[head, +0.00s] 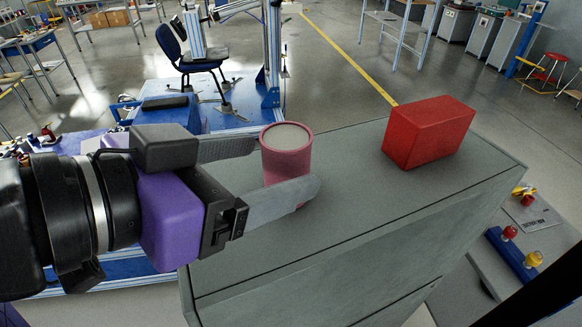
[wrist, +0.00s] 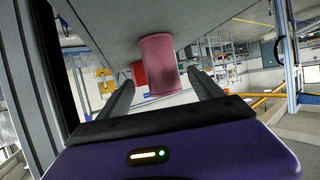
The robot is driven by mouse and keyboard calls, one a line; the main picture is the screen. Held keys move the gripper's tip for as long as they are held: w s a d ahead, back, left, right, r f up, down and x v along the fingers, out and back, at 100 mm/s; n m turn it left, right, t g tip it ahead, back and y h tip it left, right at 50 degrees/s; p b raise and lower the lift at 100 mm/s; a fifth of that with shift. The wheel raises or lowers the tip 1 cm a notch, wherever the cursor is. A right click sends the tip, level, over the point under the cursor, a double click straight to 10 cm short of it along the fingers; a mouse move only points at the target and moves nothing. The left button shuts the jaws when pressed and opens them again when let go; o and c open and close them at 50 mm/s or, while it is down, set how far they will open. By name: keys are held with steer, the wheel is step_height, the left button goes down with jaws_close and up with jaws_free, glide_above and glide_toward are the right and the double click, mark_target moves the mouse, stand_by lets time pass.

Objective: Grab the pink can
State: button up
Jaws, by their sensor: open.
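The pink can (head: 286,152) stands upright on the grey cabinet top (head: 345,215), near its left end in the head view. My gripper (head: 285,170) reaches in from the left with its fingers spread, one on the far side of the can and one on the near side. The near finger hides the can's lower part in the head view. In the wrist view the can (wrist: 158,62) shows between and just beyond the two open fingertips (wrist: 163,82). I cannot tell whether either finger touches it.
A red box (head: 428,132) sits on the cabinet top to the right of the can, with bare surface between them. Below the cabinet's right edge is a surface with a blue holder (head: 512,254) and red and yellow items. A blue chair (head: 190,60) stands beyond.

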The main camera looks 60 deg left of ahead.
steer(key=p+x, duration=0.1)
steer(key=x, duration=0.6)
steer(key=shift+w+a+f+p, duration=0.1)
steer(key=shift+a+f+p, duration=0.2)
steer(key=shift+p, duration=0.1)
steer(key=shift+c, duration=0.3)
jaws_close()
steer(key=shift+r, duration=0.1)
